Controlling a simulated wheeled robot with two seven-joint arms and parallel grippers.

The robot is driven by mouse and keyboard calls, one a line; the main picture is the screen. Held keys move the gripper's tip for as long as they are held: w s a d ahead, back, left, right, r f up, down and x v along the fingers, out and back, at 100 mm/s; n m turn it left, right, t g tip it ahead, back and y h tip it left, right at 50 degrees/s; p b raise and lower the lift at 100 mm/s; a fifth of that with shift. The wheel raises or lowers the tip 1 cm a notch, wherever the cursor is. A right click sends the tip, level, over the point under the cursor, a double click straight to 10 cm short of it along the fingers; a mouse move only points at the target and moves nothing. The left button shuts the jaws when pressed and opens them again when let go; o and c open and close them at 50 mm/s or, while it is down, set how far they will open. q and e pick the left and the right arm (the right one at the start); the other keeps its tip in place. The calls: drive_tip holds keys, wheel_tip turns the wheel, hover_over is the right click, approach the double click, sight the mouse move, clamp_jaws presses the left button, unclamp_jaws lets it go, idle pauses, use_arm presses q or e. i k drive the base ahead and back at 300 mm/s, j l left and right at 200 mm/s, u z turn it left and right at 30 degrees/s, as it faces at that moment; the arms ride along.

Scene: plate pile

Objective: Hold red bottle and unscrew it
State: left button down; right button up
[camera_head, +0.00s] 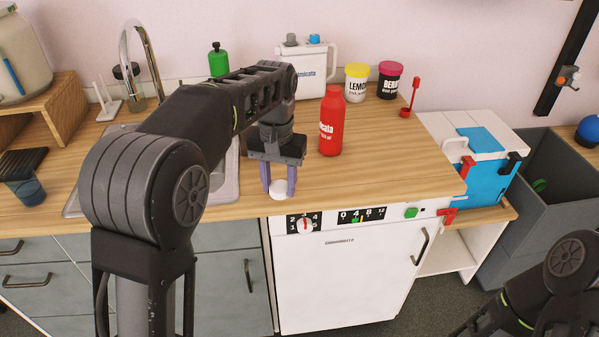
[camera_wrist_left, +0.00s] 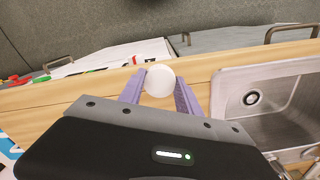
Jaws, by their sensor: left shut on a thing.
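The red bottle (camera_head: 331,122) stands upright on the wooden counter, with no cap visible on its top. My left gripper (camera_head: 279,187) is to the left of the bottle and nearer the counter's front edge. Its purple fingers are shut on a round white cap (camera_head: 282,189), close to the counter top. The cap also shows between the fingertips in the left wrist view (camera_wrist_left: 159,81). I cannot tell if the cap touches the counter. My right gripper is not in view; only part of my right arm shows at the lower right.
The sink (camera_wrist_left: 285,100) is left of my gripper in the head view. White and dark jars (camera_head: 356,83) and a white jug (camera_head: 308,68) stand at the back. A red stand (camera_head: 406,111) is right of the bottle. The counter (camera_head: 380,170) is clear right of the bottle.

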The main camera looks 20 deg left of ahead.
sight(332, 107)
drive_tip(key=z, duration=1.45)
drive_tip(key=j+z, duration=0.25)
drive_tip(key=k+j, duration=0.1)
drive_tip(key=j, duration=0.8)
